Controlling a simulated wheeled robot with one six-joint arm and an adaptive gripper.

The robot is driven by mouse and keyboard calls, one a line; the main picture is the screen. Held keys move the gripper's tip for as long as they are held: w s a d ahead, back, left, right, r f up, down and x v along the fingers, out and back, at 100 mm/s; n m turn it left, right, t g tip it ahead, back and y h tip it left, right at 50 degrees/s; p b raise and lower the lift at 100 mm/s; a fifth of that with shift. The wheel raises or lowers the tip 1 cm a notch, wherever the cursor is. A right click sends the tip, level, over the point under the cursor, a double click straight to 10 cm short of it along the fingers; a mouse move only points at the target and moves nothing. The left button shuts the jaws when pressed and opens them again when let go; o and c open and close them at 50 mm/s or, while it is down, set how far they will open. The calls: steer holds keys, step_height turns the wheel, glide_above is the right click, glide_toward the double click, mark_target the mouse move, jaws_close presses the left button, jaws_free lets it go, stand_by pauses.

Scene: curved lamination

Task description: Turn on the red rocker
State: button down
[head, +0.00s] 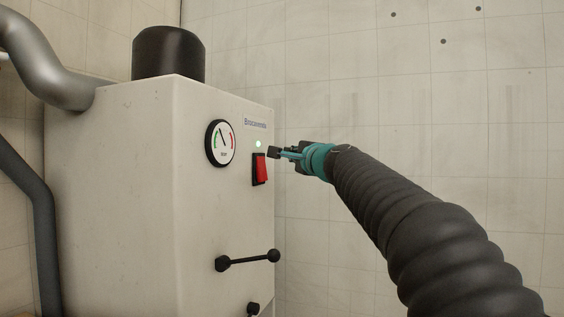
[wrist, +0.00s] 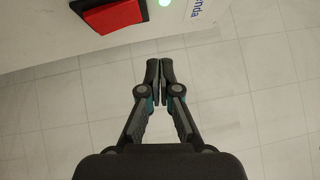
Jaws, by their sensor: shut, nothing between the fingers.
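The red rocker (head: 260,169) sits in a black frame on the front of a white machine (head: 110,190). My gripper (head: 273,153) is shut and empty, in front of the panel, close to the rocker's upper right in the head view. In the wrist view my gripper (wrist: 158,68) points toward the panel, its fingertips together and apart from the rocker.
A round gauge (head: 221,143) is left of the rocker. A black lever (head: 247,260) with a ball end sticks out below it. A black cap (head: 168,53) and a grey pipe (head: 55,70) are on the machine.

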steer(key=v, duration=0.2)
steer(key=r+v, duration=0.1)
steer(key=v, duration=0.1)
steer(key=shift+s+d+b, duration=0.15)
steer(key=shift+s+b, duration=0.15)
steer(key=s+f+n+g+h, duration=0.1)
steer(key=s+f+n+g, duration=0.35)
steer(key=f, duration=0.85)
steer(key=s+f+n+g+h, duration=0.1)
steer(key=s+f+n+g, duration=0.35)
steer(key=f, duration=0.85)
steer(key=s+d+f+n+g+h, duration=0.1)
steer(key=s+d+f+n+h, duration=0.1)
steer(key=s+f, duration=0.8)
steer(key=s+d+f+n+g+h, duration=0.2)
steer(key=s+d+f+n, duration=0.2)
steer(key=s+f, duration=0.6)
steer(key=shift+s+d+f+h, duration=0.25)
steer(key=shift+s+d+h, duration=0.05)
steer(key=shift+s, duration=4.2)
